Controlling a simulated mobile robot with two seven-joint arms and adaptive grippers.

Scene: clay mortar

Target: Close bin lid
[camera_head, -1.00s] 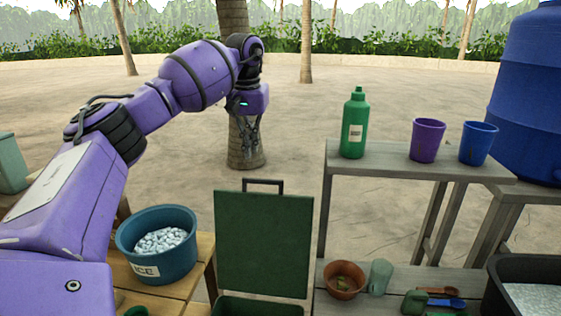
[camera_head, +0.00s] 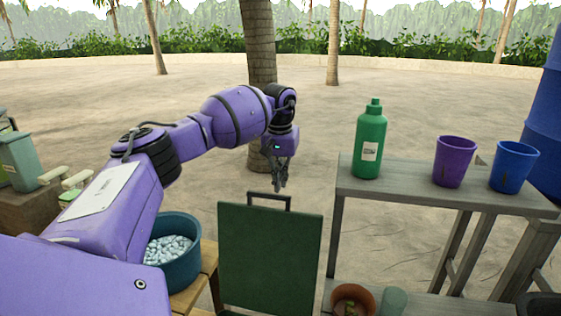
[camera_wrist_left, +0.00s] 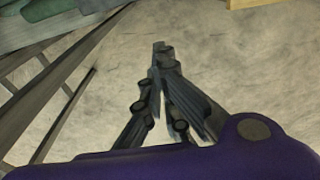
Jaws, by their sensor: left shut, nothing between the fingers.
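The bin lid (camera_head: 270,258) is a dark green flat panel standing open and upright, with a dark loop handle (camera_head: 268,197) on its top edge. The bin's body is out of the head view, below the frame. My left gripper (camera_head: 279,187) is shut and empty. It points down in the air just above the handle in the picture, apparently behind the lid, with no contact visible. In the left wrist view its closed fingers (camera_wrist_left: 162,50) show over sandy ground. My right gripper is not in view.
A blue tub of ice (camera_head: 180,265) stands on a wooden table left of the lid. On the right, a grey shelf (camera_head: 440,195) holds a green bottle (camera_head: 369,140), a purple cup (camera_head: 454,162) and a blue cup (camera_head: 513,167). A brown pot (camera_head: 352,300) is lower down.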

